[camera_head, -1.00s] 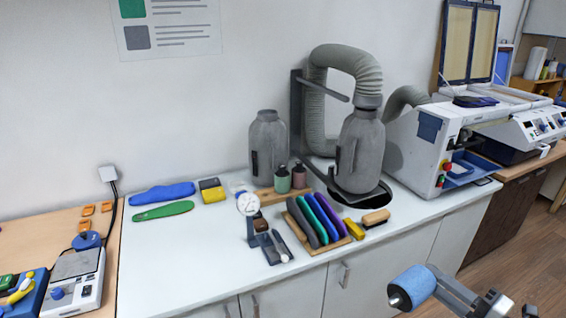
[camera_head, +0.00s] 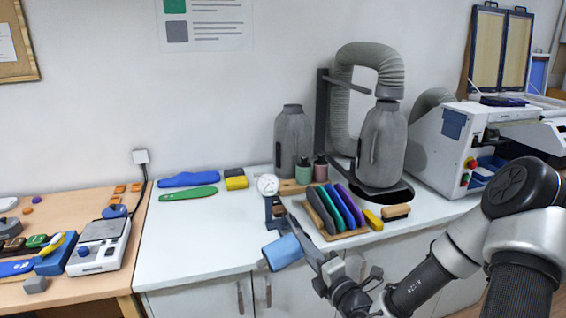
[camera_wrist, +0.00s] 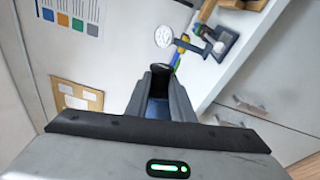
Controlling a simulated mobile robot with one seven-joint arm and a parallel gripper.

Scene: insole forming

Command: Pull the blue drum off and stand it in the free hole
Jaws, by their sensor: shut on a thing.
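The blue drum (camera_head: 283,252) is a short light-blue cylinder with a grey end at its lower left. It hangs tilted in the air in front of the white bench's front edge. My gripper (camera_head: 306,243) is shut on it from the right, clear of the bench. In the wrist view a blue part of the drum (camera_wrist: 157,109) shows between the dark fingers, which hide most of it. A small wooden stand (camera_head: 292,188) on the bench bears a green and a dark pink bottle. I cannot make out a free hole in it.
The white bench (camera_head: 190,240) is bare at its front left. A dial gauge (camera_head: 268,185) and a board of coloured insoles (camera_head: 335,210) stand behind the drum. A scale (camera_head: 104,245) sits on the wooden table at left. A grey tank (camera_head: 382,145) stands behind.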

